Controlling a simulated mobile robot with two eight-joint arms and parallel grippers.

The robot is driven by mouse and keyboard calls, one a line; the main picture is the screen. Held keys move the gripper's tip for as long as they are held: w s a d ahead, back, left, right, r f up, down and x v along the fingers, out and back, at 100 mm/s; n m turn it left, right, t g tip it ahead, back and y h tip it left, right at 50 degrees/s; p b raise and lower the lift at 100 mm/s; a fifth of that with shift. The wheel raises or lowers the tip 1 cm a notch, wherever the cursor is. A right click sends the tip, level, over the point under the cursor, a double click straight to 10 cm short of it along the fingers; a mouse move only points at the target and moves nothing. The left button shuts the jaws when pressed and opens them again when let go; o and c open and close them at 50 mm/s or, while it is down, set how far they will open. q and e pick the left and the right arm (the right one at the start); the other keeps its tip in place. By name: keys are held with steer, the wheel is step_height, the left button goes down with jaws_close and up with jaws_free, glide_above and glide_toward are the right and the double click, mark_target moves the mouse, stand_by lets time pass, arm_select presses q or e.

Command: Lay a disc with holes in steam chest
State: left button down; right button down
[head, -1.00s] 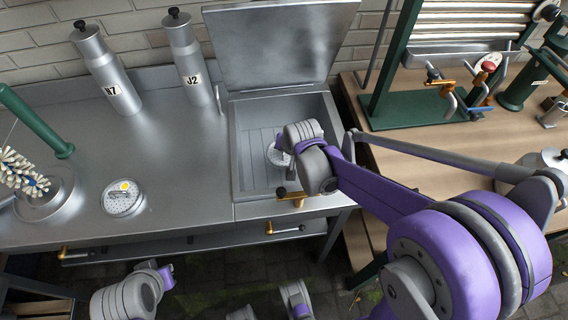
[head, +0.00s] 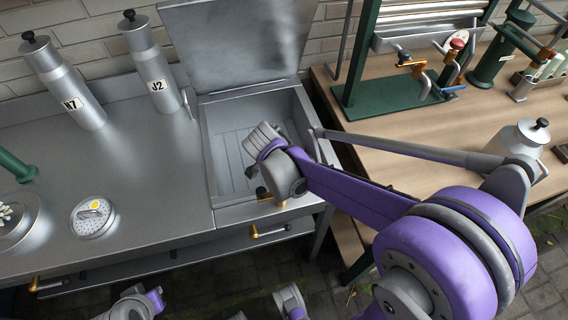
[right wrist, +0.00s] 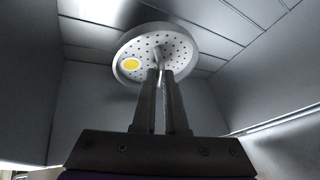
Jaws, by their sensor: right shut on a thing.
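The steam chest (head: 225,214) is an open grey metal box let into the counter, with its lid (head: 240,45) raised. My right gripper (right wrist: 161,78) reaches into it and is shut on the thin handle of a round disc with holes (right wrist: 178,45), pale with a yellow spot. The disc is inside the chest, close to the slatted floor. I cannot tell whether it touches the floor. In the head view my wrist hides this disc and the fingertips. A second disc with holes (head: 93,219), also yellow-spotted, lies on the counter to the left. My left gripper cannot be made out.
Two metal churns marked N7 (head: 66,85) and J2 (head: 153,70) stand at the counter's back. A green post (head: 17,167) is at the left edge. A wooden bench (head: 420,100) with a green rack and a metal can (head: 524,140) is on the right. The middle counter is clear.

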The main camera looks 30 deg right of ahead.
steer(key=shift+f+b, duration=0.4)
steer(key=shift+f, duration=1.6)
steer(key=shift+f, duration=0.1)
steer(key=c, duration=1)
jaws_free()
steer(key=shift+o, duration=0.2)
steer(key=shift+r, duration=0.25)
steer(key=p+v, duration=0.2)
steer(key=v, duration=1)
steer(key=shift+d+f, duration=0.1)
steer(key=shift+f, duration=0.05)
